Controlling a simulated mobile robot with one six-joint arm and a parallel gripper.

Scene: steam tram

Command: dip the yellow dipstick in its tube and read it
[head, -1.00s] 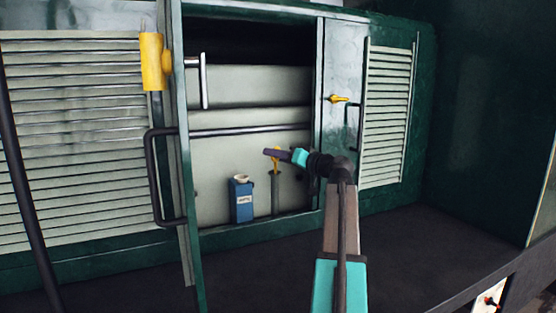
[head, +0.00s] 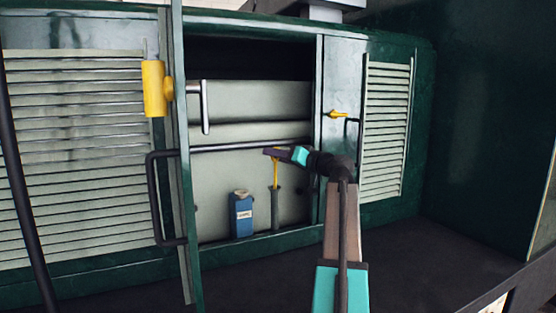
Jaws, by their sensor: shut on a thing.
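The yellow dipstick (head: 275,173) stands upright at the tube (head: 274,208), a slim grey-green pipe inside the open compartment. A length of the yellow rod shows above the tube's mouth, and its lower end is hidden, seemingly in the tube. My gripper (head: 271,152) is shut on the dipstick's top, reaching in from the right. No reading marks can be made out from here.
A blue labelled box (head: 241,216) stands just left of the tube. A dark horizontal rail (head: 250,146) crosses the compartment behind my gripper. The open door edge (head: 188,200) with its black handle (head: 152,200) stands left. A yellow latch (head: 337,114) is on the right panel.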

